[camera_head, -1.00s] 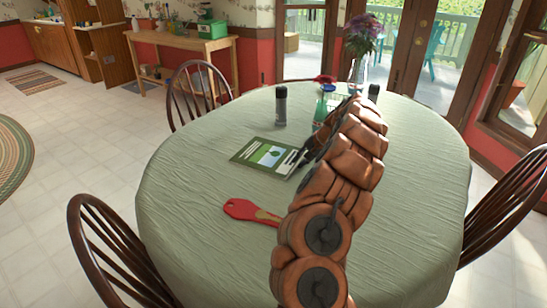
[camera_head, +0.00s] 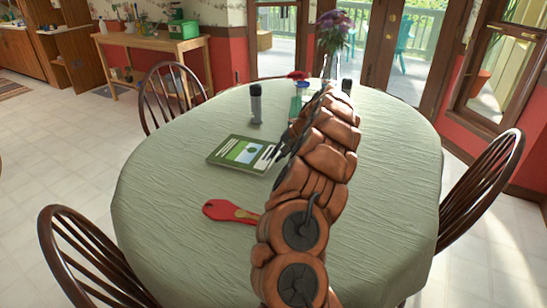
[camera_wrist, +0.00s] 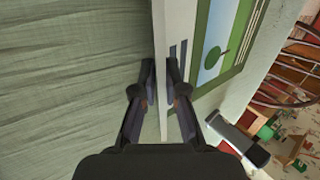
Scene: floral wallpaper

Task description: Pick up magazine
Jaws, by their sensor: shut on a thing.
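The magazine (camera_head: 238,149), green with a white and blue picture of a tree, is over the near-left part of the round table (camera_head: 165,205). Its right edge is in my gripper (camera_head: 281,152). In the wrist view my gripper (camera_wrist: 162,82) has one finger on each side of the edge of the magazine (camera_wrist: 222,52) and is shut on it. The rest of the magazine sticks out past the fingers. I cannot tell for sure whether it is clear of the cloth. My arm hides part of the table.
A dark cylinder (camera_head: 256,104) stands just behind the magazine. A red-handled brush-like item (camera_head: 222,211) lies in front. A flower vase (camera_head: 331,62) and small items stand at the back. Chairs (camera_head: 90,265) surround the table. The table's left side is clear.

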